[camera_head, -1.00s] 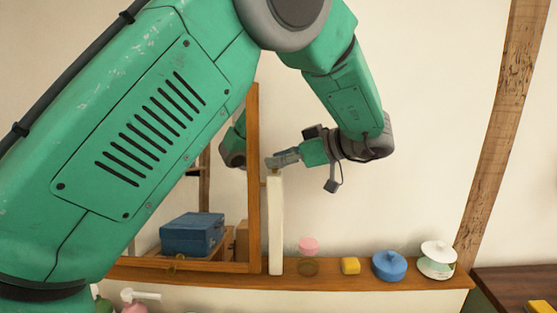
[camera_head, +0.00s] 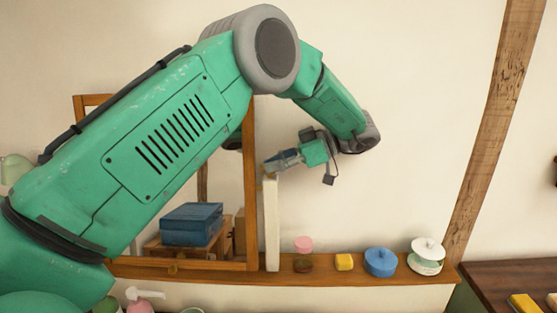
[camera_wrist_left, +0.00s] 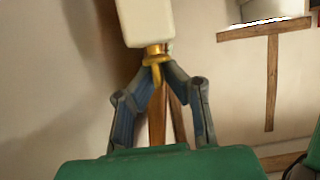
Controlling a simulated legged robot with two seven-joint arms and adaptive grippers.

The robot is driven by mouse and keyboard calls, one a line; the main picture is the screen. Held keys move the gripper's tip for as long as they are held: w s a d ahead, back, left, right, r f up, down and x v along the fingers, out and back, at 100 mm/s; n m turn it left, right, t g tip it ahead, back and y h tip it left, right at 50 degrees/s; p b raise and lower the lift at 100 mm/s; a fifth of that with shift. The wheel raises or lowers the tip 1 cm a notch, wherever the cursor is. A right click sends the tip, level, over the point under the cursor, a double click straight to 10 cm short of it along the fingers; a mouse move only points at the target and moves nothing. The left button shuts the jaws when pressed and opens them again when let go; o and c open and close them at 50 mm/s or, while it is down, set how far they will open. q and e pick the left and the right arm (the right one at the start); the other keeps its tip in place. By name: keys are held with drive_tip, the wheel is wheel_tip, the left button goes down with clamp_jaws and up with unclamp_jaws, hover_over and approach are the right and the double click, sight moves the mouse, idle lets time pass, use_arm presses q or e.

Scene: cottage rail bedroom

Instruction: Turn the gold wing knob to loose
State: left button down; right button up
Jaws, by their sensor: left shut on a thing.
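The gold wing knob shows in the left wrist view (camera_wrist_left: 155,59), at the end of the white post (camera_wrist_left: 147,22). In the head view the white post (camera_head: 271,225) stands upright beside the mirror frame, and the knob at its top is small and mostly hidden by my gripper. My left gripper (camera_head: 270,166) reaches the post's top from the right. In the left wrist view its two fingertips (camera_wrist_left: 157,72) close on the knob from both sides. My right gripper is in neither view.
A wooden-framed mirror (camera_head: 250,200) stands just left of the post. The wall right of my gripper is clear.

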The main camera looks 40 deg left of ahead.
use_arm(q)
drive_tip(key=shift+s+a+f, duration=0.15)
drive_tip(key=shift+f, duration=0.05)
